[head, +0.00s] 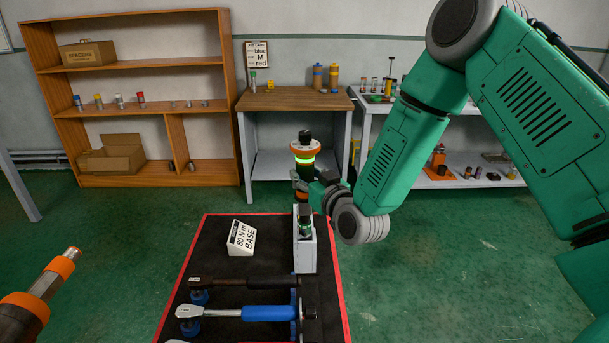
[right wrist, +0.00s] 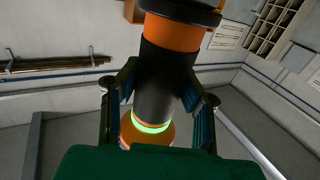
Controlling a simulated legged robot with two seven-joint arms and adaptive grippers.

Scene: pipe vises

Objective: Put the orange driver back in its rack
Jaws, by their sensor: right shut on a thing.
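The orange driver (head: 304,152) stands upright over the mat, with a black top, an orange collar and a glowing green ring. It also shows in the right wrist view (right wrist: 175,35). My right gripper (head: 318,190) is shut on its dark barrel, with fingers on both sides in the right wrist view (right wrist: 158,98). A light grey block (head: 306,254), perhaps the rack, stands on the mat below the driver. A dark part with a green mark shows at its top; I cannot tell whether it belongs to the driver. My left gripper is not identifiable in view.
Another orange and grey tool (head: 40,295) juts in at lower left; what holds it is hidden. On the black mat (head: 212,255) are a white "80 N m BASE" sign (head: 241,238), a black-handled wrench (head: 240,282) and a blue-handled wrench (head: 250,313). A wooden bench (head: 295,99) stands behind.

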